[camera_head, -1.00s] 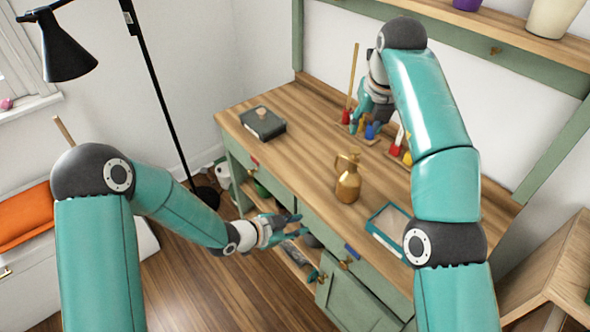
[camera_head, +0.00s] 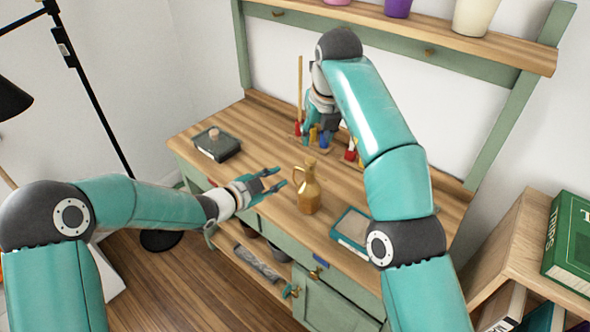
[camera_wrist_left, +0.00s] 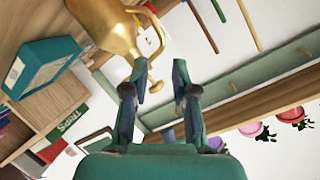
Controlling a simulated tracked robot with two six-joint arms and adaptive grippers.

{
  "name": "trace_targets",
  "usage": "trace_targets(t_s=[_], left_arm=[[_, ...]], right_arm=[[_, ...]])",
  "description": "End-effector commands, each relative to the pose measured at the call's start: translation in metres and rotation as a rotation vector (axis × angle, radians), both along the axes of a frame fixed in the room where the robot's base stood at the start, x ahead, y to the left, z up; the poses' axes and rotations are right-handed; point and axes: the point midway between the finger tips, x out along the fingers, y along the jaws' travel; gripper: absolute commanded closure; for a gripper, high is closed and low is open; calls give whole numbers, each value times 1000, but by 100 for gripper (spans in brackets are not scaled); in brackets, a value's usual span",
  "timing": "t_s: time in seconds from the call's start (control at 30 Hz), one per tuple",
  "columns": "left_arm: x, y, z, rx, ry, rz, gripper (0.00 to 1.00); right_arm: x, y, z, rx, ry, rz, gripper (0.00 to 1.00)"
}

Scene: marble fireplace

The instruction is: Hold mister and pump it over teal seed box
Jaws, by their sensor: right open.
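The brass mister (camera_head: 307,190) stands upright on the wooden worktop. Its body and curved handle also show large at the top left of the left wrist view (camera_wrist_left: 108,25). My left gripper (camera_head: 275,182) is open and empty, just left of the mister, with its fingers pointing toward it and not closed on it. Its open fingers show in the left wrist view (camera_wrist_left: 160,85). The teal seed box (camera_head: 350,228) lies on the worktop right of the mister, partly hidden by my right arm. My right gripper (camera_head: 318,122) is open at the back of the worktop by the coloured tools.
A dark box with a round knob (camera_head: 216,143) sits at the worktop's left end. Coloured upright tools (camera_head: 350,150) stand at the back. A blue item (camera_head: 320,260) is at the front edge. A wooden shelf unit with a green book (camera_head: 570,240) stands at right.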

Motion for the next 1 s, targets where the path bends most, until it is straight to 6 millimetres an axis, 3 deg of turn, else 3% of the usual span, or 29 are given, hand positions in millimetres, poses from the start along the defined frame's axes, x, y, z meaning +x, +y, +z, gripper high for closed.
trace_targets(t_s=[0.2,0.43,0.9,1.0], left_arm=[[33,-26,-14,-1,1,-1,73],[59,-44,-24,-1,1,0,73],[69,-50,-28,-1,1,2,73],[69,-50,-28,0,1,3,86]], right_arm=[[0,0,0,0,0,1,58],[0,1,0,0,0,1,58],[0,1,0,1,-1,2,58],[0,1,0,0,0,2,58]])
